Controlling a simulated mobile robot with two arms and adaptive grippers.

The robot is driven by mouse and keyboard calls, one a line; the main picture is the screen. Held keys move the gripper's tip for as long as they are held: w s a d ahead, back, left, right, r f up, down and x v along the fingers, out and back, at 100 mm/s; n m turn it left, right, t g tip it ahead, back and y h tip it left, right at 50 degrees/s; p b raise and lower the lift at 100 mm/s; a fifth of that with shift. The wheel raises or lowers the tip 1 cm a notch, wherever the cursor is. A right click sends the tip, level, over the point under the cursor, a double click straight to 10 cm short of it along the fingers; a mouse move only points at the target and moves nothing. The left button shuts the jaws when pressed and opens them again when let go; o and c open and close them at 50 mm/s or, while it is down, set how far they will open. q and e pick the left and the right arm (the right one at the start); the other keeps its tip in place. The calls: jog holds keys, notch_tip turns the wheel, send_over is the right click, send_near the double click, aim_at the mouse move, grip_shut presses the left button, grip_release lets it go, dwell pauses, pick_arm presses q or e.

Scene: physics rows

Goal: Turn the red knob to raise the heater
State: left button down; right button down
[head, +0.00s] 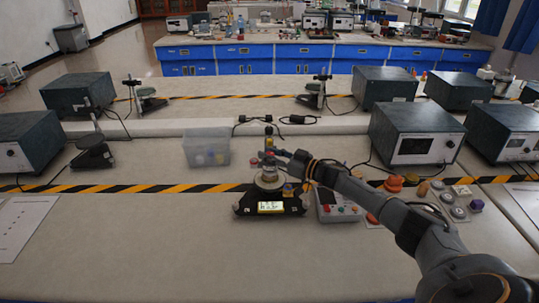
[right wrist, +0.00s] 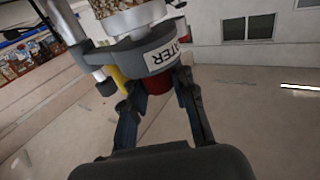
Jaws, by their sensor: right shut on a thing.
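In the right wrist view, a grey clamp-like heater part (right wrist: 152,55) carries a white label reading "…ATER". The red knob (right wrist: 158,80) shows just below that label, between the two dark fingers of my right gripper (right wrist: 157,92). The gripper is shut on the knob. In the head view, my right gripper (head: 285,155) reaches in from the right to the upper part of a small apparatus. This apparatus has a black base (head: 243,208) with a lit display (head: 270,207). The knob is hard to make out there. My left gripper is not in view.
A clear plastic bin (head: 206,150) stands left of the apparatus. Dark instrument boxes (head: 415,133) stand farther out. The front of the bench is clear.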

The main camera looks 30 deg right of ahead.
dwell(0.7)
jog(key=c, duration=1.1)
grip_release()
jog(key=shift+o, duration=0.2)
jog(key=v, duration=1.2)
jog(key=shift+s+r, duration=0.1)
